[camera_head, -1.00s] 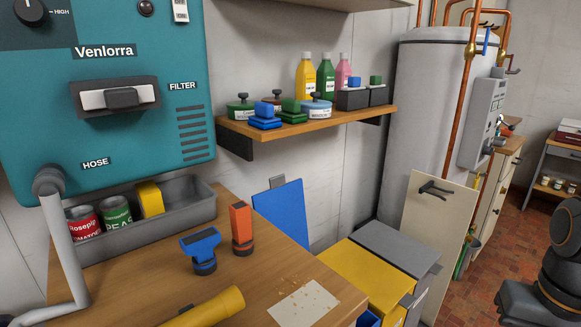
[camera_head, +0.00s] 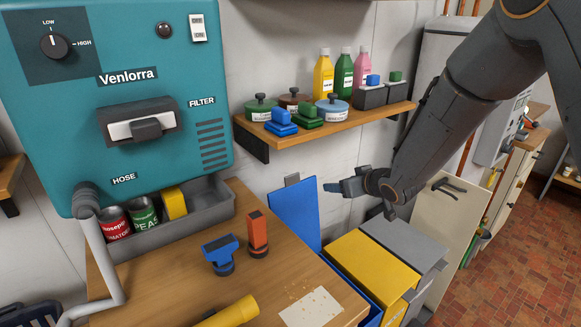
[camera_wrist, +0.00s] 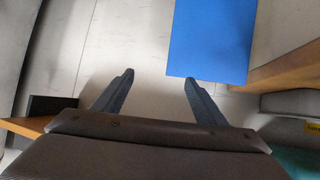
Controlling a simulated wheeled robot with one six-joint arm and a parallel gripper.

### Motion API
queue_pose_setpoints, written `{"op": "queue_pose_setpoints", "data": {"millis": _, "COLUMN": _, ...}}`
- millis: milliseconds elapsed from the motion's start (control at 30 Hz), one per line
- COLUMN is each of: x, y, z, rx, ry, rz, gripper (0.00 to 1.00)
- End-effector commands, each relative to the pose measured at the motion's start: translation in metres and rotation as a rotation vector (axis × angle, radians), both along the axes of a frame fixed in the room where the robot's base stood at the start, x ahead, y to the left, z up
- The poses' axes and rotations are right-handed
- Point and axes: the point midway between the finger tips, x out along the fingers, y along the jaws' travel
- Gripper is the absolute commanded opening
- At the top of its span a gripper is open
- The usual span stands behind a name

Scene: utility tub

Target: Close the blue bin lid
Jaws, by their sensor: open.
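The blue bin lid (camera_head: 296,213) stands raised, leaning near the wall behind the wooden counter, with a grey tab at its top edge. Part of the blue bin (camera_head: 352,283) shows between the counter and the yellow bin. My gripper (camera_head: 334,187) is just to the right of the lid, near its upper part, and looks apart from it. In the wrist view my gripper (camera_wrist: 158,78) is open with nothing between its fingers. The blue lid (camera_wrist: 211,38) lies ahead and to the right of the fingers there.
A yellow-lidded bin (camera_head: 372,266) and a grey-lidded bin (camera_head: 404,245), both closed, stand right of the blue bin. A wooden shelf (camera_head: 330,122) with bottles and tins hangs above. The counter (camera_head: 262,280) holds a blue tool (camera_head: 220,251) and an orange tool (camera_head: 258,235).

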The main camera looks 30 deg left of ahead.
Motion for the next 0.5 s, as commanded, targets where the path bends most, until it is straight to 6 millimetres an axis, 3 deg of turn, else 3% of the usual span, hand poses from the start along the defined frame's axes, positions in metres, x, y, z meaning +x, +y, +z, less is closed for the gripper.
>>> {"op": "queue_pose_setpoints", "data": {"millis": 33, "x": -0.009, "y": 0.030, "z": 0.004, "rx": 0.035, "ry": -0.016, "rz": 0.061, "gripper": 0.66}}
{"op": "queue_pose_setpoints", "data": {"millis": 100, "x": -0.019, "y": 0.062, "z": 0.007, "rx": 0.084, "ry": -0.036, "rz": 0.131, "gripper": 0.66}}
{"op": "queue_pose_setpoints", "data": {"millis": 200, "x": -0.031, "y": 0.091, "z": 0.010, "rx": 0.131, "ry": -0.051, "rz": 0.199, "gripper": 0.66}}
{"op": "queue_pose_setpoints", "data": {"millis": 333, "x": -0.037, "y": 0.108, "z": 0.011, "rx": 0.157, "ry": -0.059, "rz": 0.235, "gripper": 0.66}}
{"op": "queue_pose_setpoints", "data": {"millis": 500, "x": -0.031, "y": 0.124, "z": 0.004, "rx": 0.160, "ry": -0.060, "rz": 0.239, "gripper": 0.66}}
